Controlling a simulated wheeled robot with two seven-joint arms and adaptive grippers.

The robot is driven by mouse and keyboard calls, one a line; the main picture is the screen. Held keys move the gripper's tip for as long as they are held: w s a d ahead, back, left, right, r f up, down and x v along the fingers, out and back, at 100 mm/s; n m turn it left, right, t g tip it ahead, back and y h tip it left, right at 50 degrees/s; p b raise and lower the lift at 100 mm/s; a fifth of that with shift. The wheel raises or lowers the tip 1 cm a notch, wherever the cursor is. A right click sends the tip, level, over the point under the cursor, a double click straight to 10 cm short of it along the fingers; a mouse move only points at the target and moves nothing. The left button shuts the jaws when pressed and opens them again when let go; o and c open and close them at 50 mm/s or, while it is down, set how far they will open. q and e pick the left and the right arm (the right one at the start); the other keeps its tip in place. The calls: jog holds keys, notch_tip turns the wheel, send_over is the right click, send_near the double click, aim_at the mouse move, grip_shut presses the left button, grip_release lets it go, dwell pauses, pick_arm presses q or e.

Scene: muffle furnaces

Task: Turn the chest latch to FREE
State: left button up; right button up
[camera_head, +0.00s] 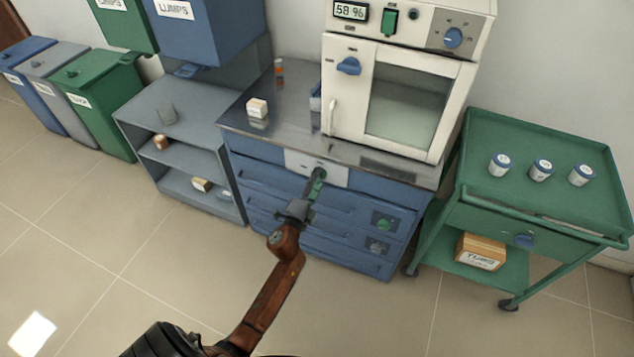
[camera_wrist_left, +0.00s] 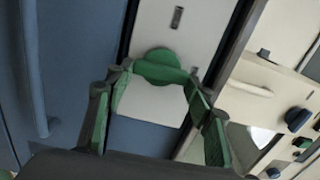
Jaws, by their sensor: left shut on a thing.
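The chest latch is a round green knob (camera_wrist_left: 160,68) on a pale plate, best seen in the left wrist view. The same plate (camera_head: 335,177) sits at the top middle of the blue chest's front in the head view. My left gripper (camera_head: 316,183) is at this plate and hides most of the knob there. In the left wrist view its green-sided fingers (camera_wrist_left: 158,84) reach to either side of the knob and are shut on it. A dark slot is marked on the plate beyond the knob. I cannot read which setting the latch is at. My right gripper is in neither view.
The blue chest (camera_head: 290,199) has several drawers and a steel top with a white furnace (camera_head: 340,107) and a small box (camera_head: 257,108). A green trolley (camera_head: 475,215) stands close on the right, grey shelves (camera_head: 135,112) on the left. The floor in front is clear.

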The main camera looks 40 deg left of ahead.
pick_arm(q)
jog(key=shift+d, duration=0.1)
jog(key=shift+m, duration=0.3)
jog(key=o, duration=1.2)
jog(key=shift+c, duration=0.2)
jog(key=v, duration=1.2)
